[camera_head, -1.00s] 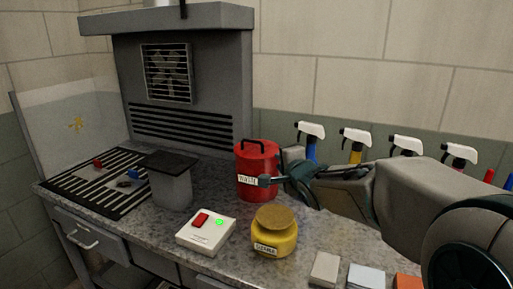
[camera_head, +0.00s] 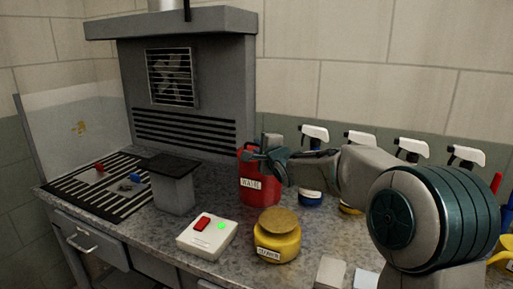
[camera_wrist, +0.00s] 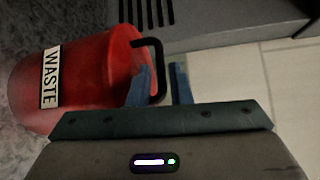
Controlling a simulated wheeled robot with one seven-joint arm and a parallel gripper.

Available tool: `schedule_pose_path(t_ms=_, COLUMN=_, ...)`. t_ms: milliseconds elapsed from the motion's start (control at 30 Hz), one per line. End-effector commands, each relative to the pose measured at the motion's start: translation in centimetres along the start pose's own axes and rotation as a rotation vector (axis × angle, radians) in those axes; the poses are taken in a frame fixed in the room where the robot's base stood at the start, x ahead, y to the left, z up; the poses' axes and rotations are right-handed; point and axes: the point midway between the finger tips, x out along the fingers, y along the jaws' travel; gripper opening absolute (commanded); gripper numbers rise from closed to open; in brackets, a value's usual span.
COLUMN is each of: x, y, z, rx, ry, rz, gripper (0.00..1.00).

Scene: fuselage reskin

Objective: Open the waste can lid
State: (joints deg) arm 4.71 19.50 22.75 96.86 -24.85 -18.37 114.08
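The red waste can (camera_head: 259,187) stands on the bench with a white label on its side. In the wrist view the can (camera_wrist: 80,80) lies sideways across the left, its label reading WASTE. Its lid looks shut and bears a black loop handle (camera_wrist: 158,56). My gripper (camera_head: 252,156) is at the top of the can. In the wrist view my gripper (camera_wrist: 163,82) has its two blue fingers apart, with the handle's outer bar showing in the gap between them. One finger appears to overlap the handle loop. I cannot tell whether either finger touches it.
A yellow labelled jar (camera_head: 277,238) and a white box with a red switch and green light (camera_head: 207,235) stand in front. A grey lidded canister (camera_head: 174,189) is to the left. Spray bottles (camera_head: 314,135) stand behind my arm. The vent hood (camera_head: 190,80) rises behind.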

Motion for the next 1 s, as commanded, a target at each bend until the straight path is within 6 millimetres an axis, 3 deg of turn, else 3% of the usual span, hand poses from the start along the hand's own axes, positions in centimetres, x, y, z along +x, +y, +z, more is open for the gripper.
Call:
schedule_pose_path(t_ms=200, x=2.2, y=0.0, z=0.0, rx=0.001, ry=0.0, rz=0.001, gripper=0.18)
schedule_pose_path(t_ms=567, x=2.7, y=0.0, z=0.0, rx=0.0, ry=0.001, rz=0.001, gripper=0.18)
schedule_pose_path(t_ms=600, x=2.7, y=0.0, z=0.0, rx=0.0, ry=0.001, rz=0.001, gripper=0.15)
schedule_pose_path(t_ms=667, x=2.7, y=0.0, z=0.0, rx=0.0, ry=0.001, rz=0.001, gripper=0.0)
schedule_pose_path(t_ms=1000, x=2.7, y=-0.2, z=-0.1, rx=0.005, ry=0.002, rz=0.006, gripper=0.0)
